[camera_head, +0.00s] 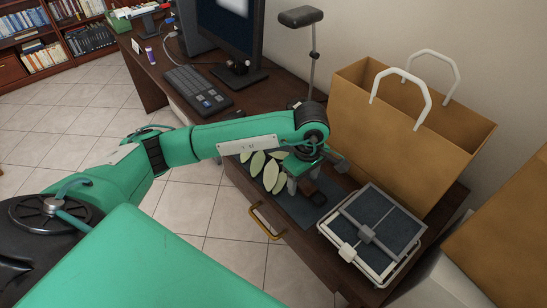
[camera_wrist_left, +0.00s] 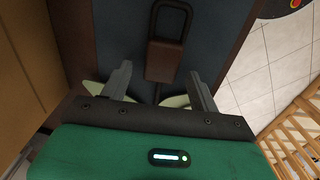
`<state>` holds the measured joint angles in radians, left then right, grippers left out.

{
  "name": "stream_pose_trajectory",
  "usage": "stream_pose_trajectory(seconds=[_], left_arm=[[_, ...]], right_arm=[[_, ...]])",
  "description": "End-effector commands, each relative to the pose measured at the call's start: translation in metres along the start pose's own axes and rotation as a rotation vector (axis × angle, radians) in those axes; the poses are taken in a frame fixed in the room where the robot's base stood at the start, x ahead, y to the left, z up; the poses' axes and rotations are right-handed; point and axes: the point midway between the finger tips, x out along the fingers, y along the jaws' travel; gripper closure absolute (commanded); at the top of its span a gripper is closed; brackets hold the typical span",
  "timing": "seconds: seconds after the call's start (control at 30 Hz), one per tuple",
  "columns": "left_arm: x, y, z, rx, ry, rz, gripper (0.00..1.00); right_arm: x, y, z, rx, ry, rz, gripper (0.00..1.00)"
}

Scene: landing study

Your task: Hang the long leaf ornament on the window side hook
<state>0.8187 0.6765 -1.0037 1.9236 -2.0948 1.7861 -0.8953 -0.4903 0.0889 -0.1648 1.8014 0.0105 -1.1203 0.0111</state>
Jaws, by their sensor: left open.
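The leaf ornament lies on a dark mat (camera_head: 290,207) on the desk. Its pale green leaves (camera_head: 271,175) show left of my left gripper (camera_head: 303,185) in the head view. A brown block (camera_wrist_left: 163,61) with a dark loop (camera_wrist_left: 172,20) at its end appears to be part of it. In the left wrist view the block lies ahead of and between the spread fingers of my left gripper (camera_wrist_left: 161,86). Pale leaf edges show beside and between the fingers, the rest hidden by the gripper. The fingers are open and hold nothing. I see no window side hook. My right gripper is out of view.
A tan paper bag (camera_head: 400,125) with white handles stands behind the gripper. A framed dark panel (camera_head: 375,232) lies at the desk's right end. A thin stand (camera_head: 312,65), keyboard (camera_head: 197,90) and monitor (camera_head: 230,35) are farther back. Tiled floor lies left.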

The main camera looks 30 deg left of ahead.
Motion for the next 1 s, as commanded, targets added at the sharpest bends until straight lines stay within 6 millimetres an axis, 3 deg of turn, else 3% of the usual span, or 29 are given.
stream_pose_trajectory(seconds=[0.3, 0.57, 1.0], left_arm=[[0.007, 0.0, 0.0, 0.001, 0.001, 0.0, 0.38], [0.006, 0.0, 0.0, 0.001, 0.001, 0.0, 0.89], [-0.005, 0.001, 0.0, 0.001, 0.001, 0.004, 0.91]], right_arm=[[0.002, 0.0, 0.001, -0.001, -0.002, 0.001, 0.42], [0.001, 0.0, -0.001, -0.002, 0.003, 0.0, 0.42], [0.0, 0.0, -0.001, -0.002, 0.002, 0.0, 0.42]])
